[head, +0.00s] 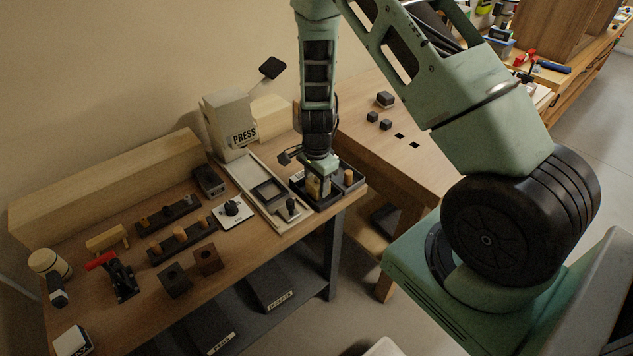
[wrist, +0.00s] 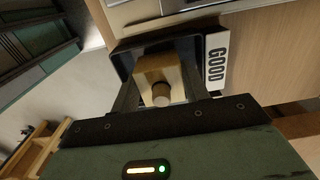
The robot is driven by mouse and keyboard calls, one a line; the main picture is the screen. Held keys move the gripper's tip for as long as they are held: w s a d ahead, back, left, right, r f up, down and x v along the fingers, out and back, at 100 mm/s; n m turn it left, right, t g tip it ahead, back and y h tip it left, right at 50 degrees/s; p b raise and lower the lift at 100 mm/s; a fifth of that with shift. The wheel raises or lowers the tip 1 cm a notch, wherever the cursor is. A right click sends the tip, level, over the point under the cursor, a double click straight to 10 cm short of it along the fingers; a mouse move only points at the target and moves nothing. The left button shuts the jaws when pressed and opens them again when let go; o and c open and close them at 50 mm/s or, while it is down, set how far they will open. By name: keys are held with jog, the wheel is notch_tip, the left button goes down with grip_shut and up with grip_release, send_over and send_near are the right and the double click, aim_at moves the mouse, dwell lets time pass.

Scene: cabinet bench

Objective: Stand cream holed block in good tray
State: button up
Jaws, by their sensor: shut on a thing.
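My gripper (head: 318,181) points down over the good tray (head: 327,206), a dark shallow tray at the right end of the bench. It is shut on the cream holed block (head: 313,188), which is between the fingers. In the wrist view the cream holed block (wrist: 154,70) sits between the two fingers with a round tan peg (wrist: 161,95) at its near face. The good tray (wrist: 124,62) lies around and beneath it, with a white GOOD label (wrist: 216,62) on its side. I cannot tell whether the block touches the tray floor.
A tan cylinder (head: 348,177) stands at the tray's right side. The grey PRESS machine (head: 228,122) and its pale base plate (head: 258,190) are to the left. Dark peg racks (head: 168,214), dark blocks (head: 207,259) and a red-handled clamp (head: 119,275) are further left.

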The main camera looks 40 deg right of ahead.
jog(key=shift+f, duration=0.35)
jog(key=o, duration=1.2)
jog(key=shift+r, duration=0.1)
jog(key=shift+r+p, duration=2.8)
jog(key=shift+r, duration=0.7)
